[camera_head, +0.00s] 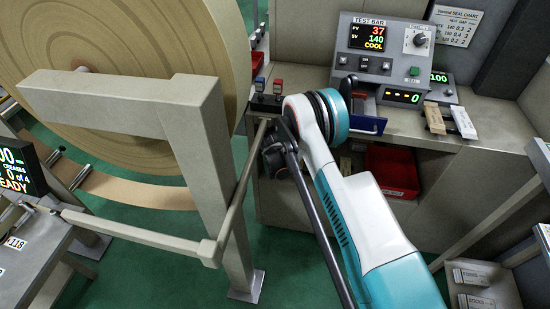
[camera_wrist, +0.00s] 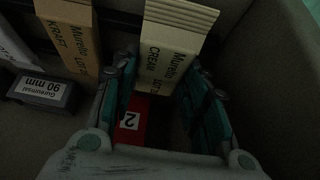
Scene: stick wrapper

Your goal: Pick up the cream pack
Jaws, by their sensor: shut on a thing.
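The cream pack (camera_wrist: 172,42), a pale box with a ribbed top edge and the printed words "Murello" and "CREAM", is in the wrist view at upper centre. My gripper (camera_wrist: 165,75) is shut on it, with one teal-padded finger on each side of its lower part. In the head view my arm hides the gripper, and I cannot make out the cream pack there.
A red "2" marker (camera_wrist: 130,124) lies below. The head view shows a test-bar unit (camera_head: 382,50), a red bin (camera_head: 392,170) and a large paper roll (camera_head: 120,40).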

